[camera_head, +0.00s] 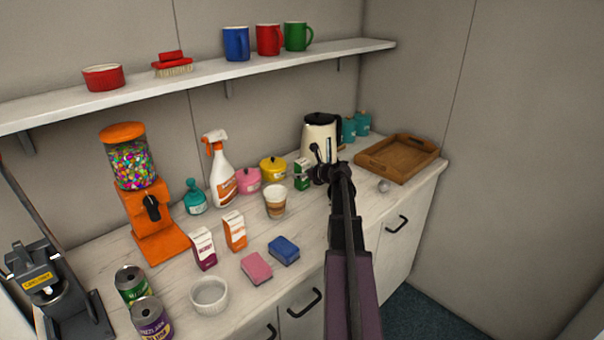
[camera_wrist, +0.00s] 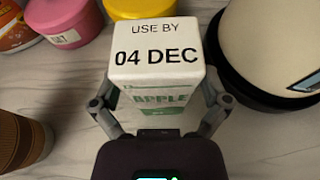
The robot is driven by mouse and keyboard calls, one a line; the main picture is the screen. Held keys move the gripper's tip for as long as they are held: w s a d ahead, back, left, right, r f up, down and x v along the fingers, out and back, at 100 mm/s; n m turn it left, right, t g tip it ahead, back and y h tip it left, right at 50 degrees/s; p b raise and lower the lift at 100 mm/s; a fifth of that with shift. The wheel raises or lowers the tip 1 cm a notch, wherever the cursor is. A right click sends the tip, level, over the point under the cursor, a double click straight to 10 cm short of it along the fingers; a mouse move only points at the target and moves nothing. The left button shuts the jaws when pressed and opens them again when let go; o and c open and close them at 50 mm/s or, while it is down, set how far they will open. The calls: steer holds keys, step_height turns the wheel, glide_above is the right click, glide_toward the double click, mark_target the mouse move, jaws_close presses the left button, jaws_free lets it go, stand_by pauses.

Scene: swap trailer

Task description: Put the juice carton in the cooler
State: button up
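A white-and-green carton (camera_head: 302,174) marked APPLE stands upright on the counter, left of the kettle. In the wrist view this carton (camera_wrist: 158,75) shows a white top reading USE BY 04 DEC. My gripper (camera_head: 322,168) is just right of it in the head view. In the wrist view my gripper (camera_wrist: 158,108) has its fingers spread, one on each side of the carton; firm contact does not show. Two other upright cartons, one purple-and-white (camera_head: 203,249) and one orange-and-white (camera_head: 235,231), stand nearer the counter's front. No cooler is visible.
The kettle (camera_head: 318,134) stands close behind my gripper. A paper cup (camera_head: 275,202), yellow pot (camera_head: 272,168) and pink pot (camera_head: 247,181) are left of it. A wooden tray (camera_head: 423,153) is at right. Sponges (camera_head: 284,251) lie in front. A shelf (camera_head: 200,76) runs above.

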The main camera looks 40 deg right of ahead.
steer(key=shift+r, duration=0.2)
stand_by(0.3)
steer(key=shift+s+r+p, duration=0.1)
steer(key=shift+s+p, duration=0.1)
steer(key=shift+p, duration=0.1)
steer(key=p+v, duration=0.4)
steer(key=v, duration=0.7)
steer(key=shift+s, duration=0.25)
